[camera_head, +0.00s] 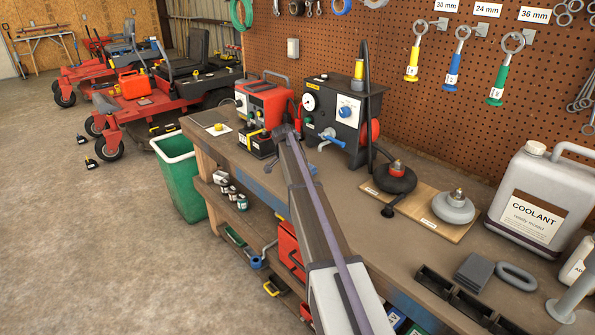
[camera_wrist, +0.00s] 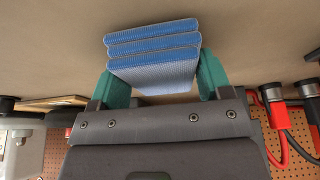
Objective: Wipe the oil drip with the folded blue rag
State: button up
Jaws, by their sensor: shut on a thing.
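The folded blue rag (camera_wrist: 152,45) shows in the wrist view as several stacked blue layers with a paler face. My gripper (camera_wrist: 160,85) is shut on it, with one teal finger at each side. A plain brown surface fills the picture beyond the rag; I cannot tell whether the rag touches it. In the head view my arm reaches away over the workbench (camera_head: 420,235), and its far end is near the red battery-like units. I see no oil drip in either view.
A red charger (camera_head: 262,103) and a black gauge box (camera_head: 342,115) stand at the bench's far end. A board (camera_head: 450,228) with two round fittings, a coolant jug (camera_head: 540,200) and black bins (camera_head: 455,300) stand nearer. A green bin (camera_head: 180,180) is on the floor.

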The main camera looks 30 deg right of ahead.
aim_at(283, 184)
jog(key=shift+s+a, duration=0.35)
jog(key=shift+a, duration=1)
jog(key=shift+s+a, duration=0.4)
jog(key=shift+a, duration=1)
jog(key=shift+s+a, duration=0.35)
jog(key=shift+a, duration=1)
jog(key=shift+a+r+p, duration=0.15)
jog(key=shift+r+p, duration=0.45)
notch_tip(283, 184, up, 6)
jog(key=p, duration=0.6)
jog(key=shift+r, duration=0.25)
